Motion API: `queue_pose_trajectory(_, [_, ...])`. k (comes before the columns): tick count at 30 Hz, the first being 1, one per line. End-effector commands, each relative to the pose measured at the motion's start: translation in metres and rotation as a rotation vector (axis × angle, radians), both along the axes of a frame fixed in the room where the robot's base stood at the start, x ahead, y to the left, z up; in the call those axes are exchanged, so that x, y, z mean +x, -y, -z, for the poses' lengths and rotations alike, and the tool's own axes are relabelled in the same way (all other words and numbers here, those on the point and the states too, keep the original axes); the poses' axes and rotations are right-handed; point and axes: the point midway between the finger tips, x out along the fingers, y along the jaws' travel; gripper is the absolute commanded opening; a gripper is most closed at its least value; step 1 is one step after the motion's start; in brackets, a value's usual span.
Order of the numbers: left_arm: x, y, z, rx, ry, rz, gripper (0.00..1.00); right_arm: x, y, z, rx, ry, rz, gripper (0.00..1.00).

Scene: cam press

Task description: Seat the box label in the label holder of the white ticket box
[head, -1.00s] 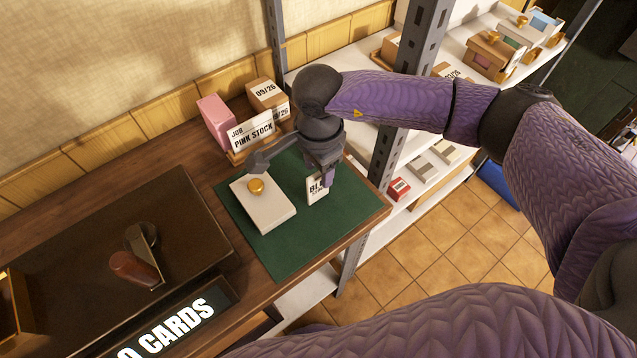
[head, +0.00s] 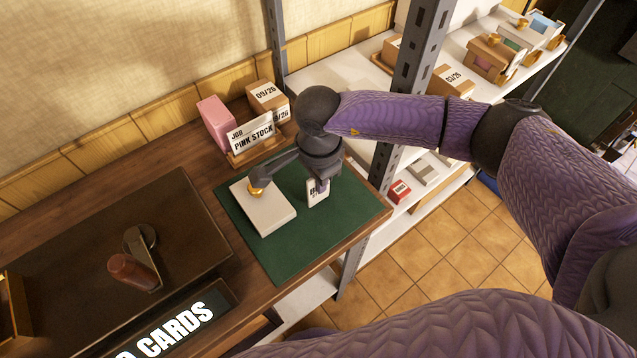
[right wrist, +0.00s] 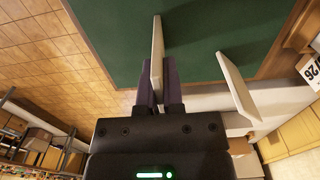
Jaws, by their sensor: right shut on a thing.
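The white ticket box (head: 262,209) is a flat white block with a gold knob, lying on the green mat. My right gripper (head: 321,184) is over the mat, right of the box. It is shut on the box label (head: 316,195), a small white card with dark print, held roughly upright apart from the box. A dark part of my wrist overlaps the knob in the head view. In the right wrist view the label (right wrist: 157,55) is edge-on between the fingers. A pale panel (right wrist: 238,88) slants right of it; I cannot tell what it is. The label holder is not discernible.
A pink box (head: 216,122), a PINK STOCK card (head: 252,137) and a tan box (head: 268,95) stand behind the mat. A grey shelf post (head: 412,80) rises at the right. A stamp-like handle (head: 132,270) is at the left. The front of the mat is clear.

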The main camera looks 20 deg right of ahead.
Motion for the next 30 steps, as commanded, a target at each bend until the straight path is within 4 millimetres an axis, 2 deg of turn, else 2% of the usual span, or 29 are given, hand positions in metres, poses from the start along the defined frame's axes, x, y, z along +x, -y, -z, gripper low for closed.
queue_pose_trajectory(4, [0.000, 0.003, -0.003, -0.005, 0.000, -0.003, 0.59, 0.001, 0.000, -0.012, 0.002, 0.002, -0.001, 0.00])
queue_pose_trajectory(9, [0.001, 0.005, -0.010, -0.008, 0.001, -0.004, 0.59, 0.001, 0.000, -0.058, 0.001, 0.005, -0.002, 0.00])
queue_pose_trajectory(13, [0.001, 0.005, -0.012, -0.007, 0.002, -0.004, 0.59, 0.001, 0.000, -0.086, 0.001, 0.004, 0.000, 0.00])
queue_pose_trajectory(16, [0.001, 0.004, -0.013, -0.007, 0.002, -0.004, 0.59, 0.000, 0.000, -0.098, 0.001, 0.002, 0.000, 0.00])
queue_pose_trajectory(20, [0.000, 0.002, -0.010, -0.002, 0.001, -0.002, 0.59, -0.001, 0.002, -0.101, 0.000, 0.002, -0.052, 0.00])
queue_pose_trajectory(23, [-0.001, -0.002, -0.001, 0.002, -0.001, -0.001, 0.59, -0.004, 0.009, -0.101, -0.002, 0.006, -0.247, 0.00])
queue_pose_trajectory(30, [-0.002, -0.004, 0.019, 0.006, -0.006, 0.001, 0.59, -0.023, 0.029, -0.107, -0.003, 0.005, -0.909, 0.00])
